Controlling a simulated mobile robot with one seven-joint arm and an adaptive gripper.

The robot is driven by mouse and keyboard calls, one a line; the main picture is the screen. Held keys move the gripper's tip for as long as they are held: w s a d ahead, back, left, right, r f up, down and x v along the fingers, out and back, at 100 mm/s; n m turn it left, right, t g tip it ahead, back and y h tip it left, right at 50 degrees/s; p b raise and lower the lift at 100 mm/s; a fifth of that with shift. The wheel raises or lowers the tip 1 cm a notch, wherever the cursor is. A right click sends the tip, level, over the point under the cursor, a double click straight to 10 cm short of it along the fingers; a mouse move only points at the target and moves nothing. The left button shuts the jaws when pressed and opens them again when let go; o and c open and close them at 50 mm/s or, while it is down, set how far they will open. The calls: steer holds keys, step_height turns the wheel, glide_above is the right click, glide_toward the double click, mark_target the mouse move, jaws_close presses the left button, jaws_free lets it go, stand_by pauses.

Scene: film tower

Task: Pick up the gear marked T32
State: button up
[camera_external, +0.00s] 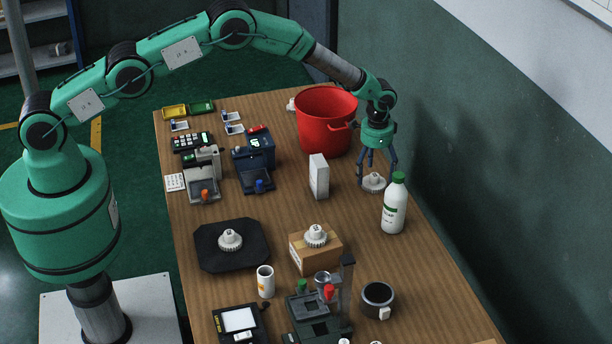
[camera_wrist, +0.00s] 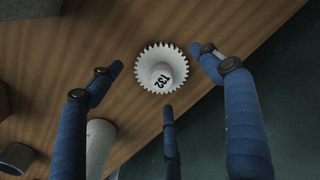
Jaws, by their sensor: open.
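The gear marked T32 (camera_wrist: 161,68) is white with teeth around its rim and a raised hub. In the wrist view its black marking reads upside down. In the external view the gear (camera_external: 373,182) lies on the wooden table near its right edge. My gripper (camera_external: 376,165) is directly above it, pointing down, with blue fingers spread around the gear. In the wrist view the fingers of my gripper (camera_wrist: 162,80) are apart on several sides of the gear. I cannot tell whether any finger touches it.
A white bottle with a green cap (camera_external: 395,205) stands close to the gripper. A white box (camera_external: 319,177) and a red bucket (camera_external: 326,120) are to the left and behind. Other white gears sit on a black mat (camera_external: 208,248) and a cardboard box (camera_external: 312,259).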

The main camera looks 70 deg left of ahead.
mark_target(374, 175)
steer(key=shift+f, duration=1.25)
steer(key=c, duration=1.3)
steer(key=shift+r, duration=5.05)
